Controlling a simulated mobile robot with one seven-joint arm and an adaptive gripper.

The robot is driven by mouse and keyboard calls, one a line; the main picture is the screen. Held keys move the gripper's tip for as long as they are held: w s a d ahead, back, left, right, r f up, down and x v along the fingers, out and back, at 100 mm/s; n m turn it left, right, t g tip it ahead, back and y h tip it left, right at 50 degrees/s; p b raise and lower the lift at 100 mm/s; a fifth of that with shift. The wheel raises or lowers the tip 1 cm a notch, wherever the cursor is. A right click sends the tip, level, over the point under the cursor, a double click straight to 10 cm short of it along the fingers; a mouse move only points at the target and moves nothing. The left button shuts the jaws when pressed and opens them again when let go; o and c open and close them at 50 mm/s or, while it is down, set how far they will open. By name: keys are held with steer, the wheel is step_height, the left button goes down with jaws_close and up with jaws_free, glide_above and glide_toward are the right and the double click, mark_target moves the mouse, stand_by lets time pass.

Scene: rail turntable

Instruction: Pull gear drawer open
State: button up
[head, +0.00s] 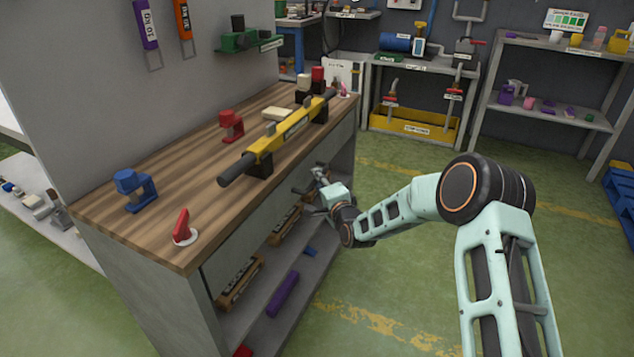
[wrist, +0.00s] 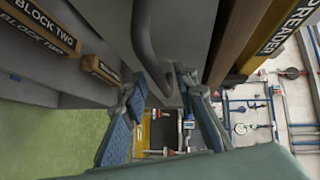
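The gear drawer appears to be the grey front (head: 252,228) below the wooden bench top; I cannot read a label on it. It looks closed. In the wrist view, a grey front (wrist: 182,30) carries a curved grey bar handle (wrist: 147,48). My gripper (head: 310,192) is at the bench's front side, below the top's edge. In the wrist view, my gripper (wrist: 160,84) has its two fingers apart, with the handle's lower end between or just beyond the tips. I cannot tell whether they touch it.
The bench top (head: 190,210) holds a yellow bar tool (head: 285,135), red and blue clamps and a red knob (head: 182,228). Labelled wooden blocks (head: 240,280) and a purple bar (head: 283,295) lie on shelves below. The green floor (head: 400,285) in front is open.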

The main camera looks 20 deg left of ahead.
steer(key=shift+x, duration=0.75)
jaws_close()
